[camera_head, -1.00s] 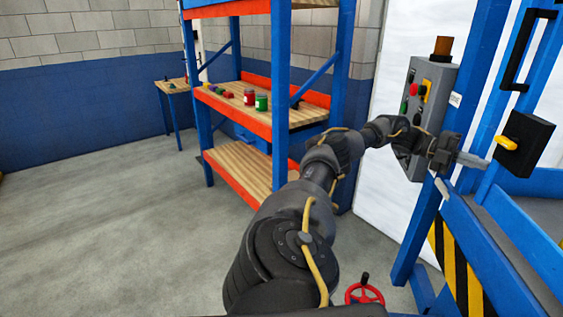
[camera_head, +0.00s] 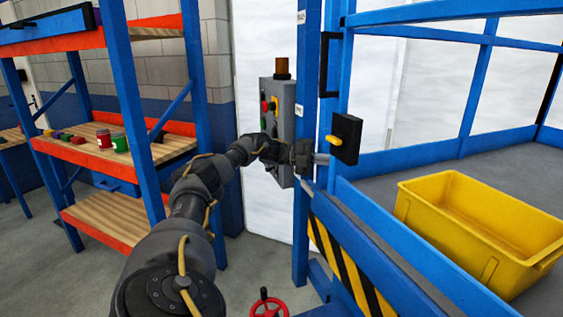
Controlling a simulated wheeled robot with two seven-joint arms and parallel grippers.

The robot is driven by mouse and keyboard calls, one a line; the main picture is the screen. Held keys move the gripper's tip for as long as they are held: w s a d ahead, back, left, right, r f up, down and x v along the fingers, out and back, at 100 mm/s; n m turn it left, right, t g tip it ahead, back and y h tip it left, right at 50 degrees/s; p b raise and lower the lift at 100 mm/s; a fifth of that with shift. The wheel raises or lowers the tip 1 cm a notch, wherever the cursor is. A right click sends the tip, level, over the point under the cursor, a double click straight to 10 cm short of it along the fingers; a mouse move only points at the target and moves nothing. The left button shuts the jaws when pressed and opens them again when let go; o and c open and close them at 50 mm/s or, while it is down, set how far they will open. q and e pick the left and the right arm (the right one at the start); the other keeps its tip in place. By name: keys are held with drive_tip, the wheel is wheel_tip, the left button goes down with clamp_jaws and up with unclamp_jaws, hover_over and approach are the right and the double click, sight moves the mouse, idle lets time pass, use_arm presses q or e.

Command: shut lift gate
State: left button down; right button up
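The lift gate (camera_head: 425,252) is a blue frame running from the post toward the right, with a black pull handle (camera_head: 326,66) high on its near edge. A black latch box (camera_head: 346,138) with a yellow lever (camera_head: 334,140) sits on that edge. The blue post (camera_head: 301,215) stands just left of it; I cannot tell whether the gate's edge meets the post. My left gripper (camera_head: 320,159) is at the post, its fingertips pointing right, just below and left of the latch box. Contact and finger opening are unclear. My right gripper is not in view.
A grey control box (camera_head: 283,100) with coloured buttons is on the post's left side, close to my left wrist. A yellow bin (camera_head: 480,225) stands behind the gate. A blue and orange shelf (camera_head: 90,155) is at left. A red handwheel (camera_head: 268,305) is low in front.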

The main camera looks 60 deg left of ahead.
use_arm(q)
drive_tip(key=v, duration=0.8)
drive_tip(key=shift+a, duration=0.45)
drive_tip(key=shift+s+f, duration=0.1)
